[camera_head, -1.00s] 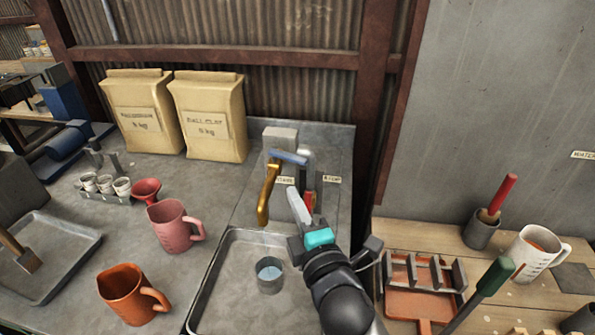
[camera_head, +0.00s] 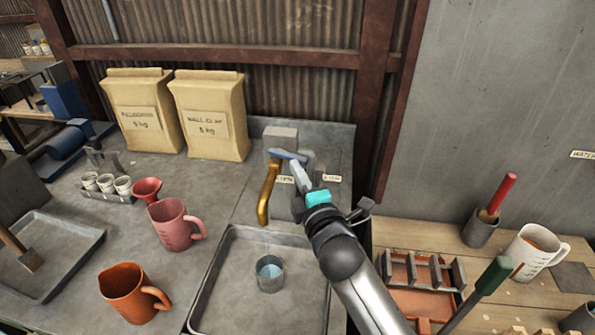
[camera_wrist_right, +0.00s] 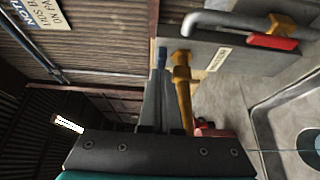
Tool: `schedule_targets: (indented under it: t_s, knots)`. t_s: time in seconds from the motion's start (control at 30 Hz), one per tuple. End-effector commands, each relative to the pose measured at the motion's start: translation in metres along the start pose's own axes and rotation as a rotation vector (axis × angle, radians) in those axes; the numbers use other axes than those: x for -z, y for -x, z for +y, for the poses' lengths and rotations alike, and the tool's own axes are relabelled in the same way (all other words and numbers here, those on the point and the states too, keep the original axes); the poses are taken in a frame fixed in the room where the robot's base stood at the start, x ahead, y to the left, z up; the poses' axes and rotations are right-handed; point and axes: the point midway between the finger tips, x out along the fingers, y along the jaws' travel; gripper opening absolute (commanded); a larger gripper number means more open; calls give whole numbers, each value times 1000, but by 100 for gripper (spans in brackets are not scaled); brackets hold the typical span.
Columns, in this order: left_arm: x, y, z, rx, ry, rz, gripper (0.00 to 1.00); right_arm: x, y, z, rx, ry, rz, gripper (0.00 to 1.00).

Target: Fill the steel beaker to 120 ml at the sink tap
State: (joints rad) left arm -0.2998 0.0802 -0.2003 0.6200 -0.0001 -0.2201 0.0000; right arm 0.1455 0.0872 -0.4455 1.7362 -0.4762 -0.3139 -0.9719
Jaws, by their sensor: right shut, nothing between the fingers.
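The steel beaker (camera_head: 270,275) stands upright in the sink basin (camera_head: 230,240), under the brass spout (camera_head: 266,196). Pale blue water shows inside it; I cannot read the level. A thin faint stream runs from the spout to the beaker. The beaker is partly visible at the right edge of the right wrist view (camera_wrist_right: 309,142). My right gripper (camera_head: 299,172) is shut and empty, with its tips at the blue tap lever (camera_head: 287,156); I cannot tell whether they touch. The wrist view shows its closed fingers (camera_wrist_right: 160,88) beside the brass spout (camera_wrist_right: 183,90). My left gripper is out of view.
A pink jug (camera_head: 172,226), an orange jug (camera_head: 130,292) and a red funnel (camera_head: 147,188) stand left of the basin. Two paper sacks (camera_head: 208,115) stand behind. A wooden bench (camera_head: 410,235) with a rack and a white jug (camera_head: 533,255) is at right.

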Motion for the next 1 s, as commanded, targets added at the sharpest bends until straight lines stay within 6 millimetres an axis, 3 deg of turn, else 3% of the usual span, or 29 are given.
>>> schedule_targets:
  t_s: [0.4, 1.0]
  knots:
    - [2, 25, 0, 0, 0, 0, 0, -17, -8, 3, 1, 6, 111, 0]
    - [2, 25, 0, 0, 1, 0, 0, -27, -13, 0, 1, 1, 108, 0]
